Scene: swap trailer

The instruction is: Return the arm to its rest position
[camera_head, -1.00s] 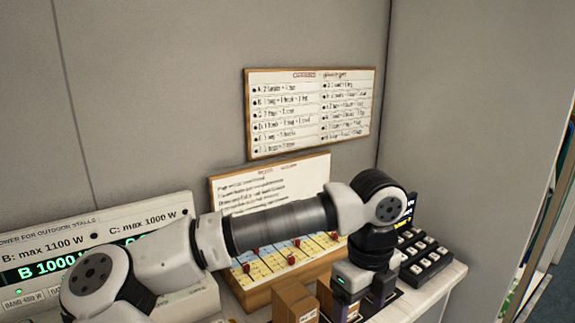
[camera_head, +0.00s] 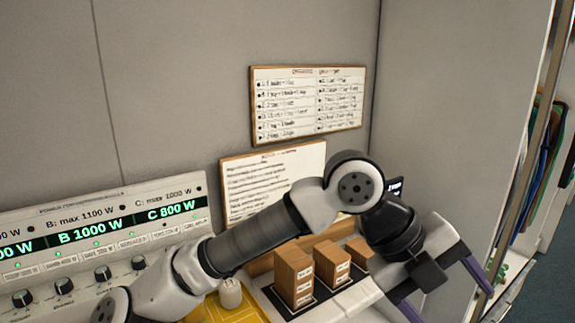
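My arm reaches from the lower left across the counter, bent at the wrist joint. My gripper (camera_head: 444,292) is at the lower right, beyond the small brown boxes and near the right-hand wall. Its two dark purple fingers are spread wide apart, and I see nothing held between them. The gripper is tilted, with its fingers pointing down and toward the viewer. The lower tip of the left finger is cut off by the frame edge.
Brown boxes (camera_head: 293,272) stand on the counter below my forearm. A power panel (camera_head: 110,240) is at the left. A card (camera_head: 270,172) and a whiteboard (camera_head: 308,104) are behind the arm. Hanging folders (camera_head: 545,160) are at the far right.

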